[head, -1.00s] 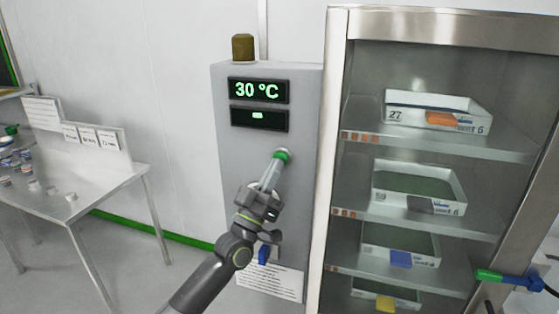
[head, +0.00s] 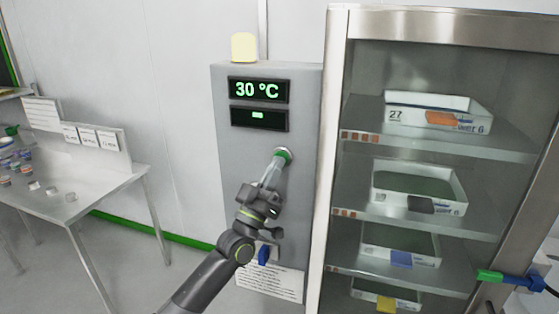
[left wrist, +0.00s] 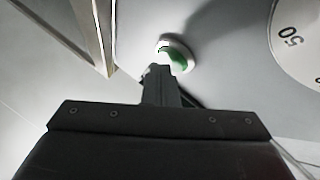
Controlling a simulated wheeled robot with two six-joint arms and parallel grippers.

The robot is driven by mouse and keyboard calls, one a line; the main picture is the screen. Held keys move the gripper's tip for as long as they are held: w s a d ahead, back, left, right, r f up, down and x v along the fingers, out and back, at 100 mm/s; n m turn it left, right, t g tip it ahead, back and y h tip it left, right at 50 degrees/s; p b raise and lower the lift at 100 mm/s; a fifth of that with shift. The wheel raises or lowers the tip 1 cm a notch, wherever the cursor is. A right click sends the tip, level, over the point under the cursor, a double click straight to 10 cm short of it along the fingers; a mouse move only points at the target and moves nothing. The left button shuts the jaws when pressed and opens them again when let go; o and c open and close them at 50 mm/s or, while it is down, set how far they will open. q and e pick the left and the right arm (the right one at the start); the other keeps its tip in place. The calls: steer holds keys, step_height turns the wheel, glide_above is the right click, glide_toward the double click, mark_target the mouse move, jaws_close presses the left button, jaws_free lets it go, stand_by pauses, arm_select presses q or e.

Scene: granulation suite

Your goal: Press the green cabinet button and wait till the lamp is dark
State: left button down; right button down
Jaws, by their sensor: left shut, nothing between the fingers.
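The green button (head: 283,155) sits on the front of the grey cabinet (head: 233,165). My left gripper (head: 274,163) is shut and empty, with its fingertips at the button. The left wrist view shows the green button (left wrist: 176,54) in its pale ring, partly covered by my left fingertips (left wrist: 158,70); they look to be touching it or very close. The lamp (head: 244,47) on top of the cabinet is lit pale yellow. The upper display (head: 258,91) reads 30 °C, and the lower display (head: 258,118) shows a small green mark. My right gripper is not in view.
A glass-fronted cabinet (head: 338,150) with several trays on shelves stands close on the right. Its green and blue handle (head: 508,279) is at the far right. A steel table (head: 100,190) with small containers stands at the left. A blue-handled part (head: 264,254) sits below the button.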

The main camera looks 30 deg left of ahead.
arm_select(q)
steer(key=shift+s+d+p, duration=0.25)
steer(key=shift+s+p, duration=0.25)
steer(key=shift+s, duration=0.4)
steer(key=s+p, duration=0.1)
steer(key=s, duration=0.1)
steer(key=s+d+p, duration=0.1)
steer(key=s, duration=0.1)
steer(key=shift+s, duration=0.4)
stand_by(0.5)
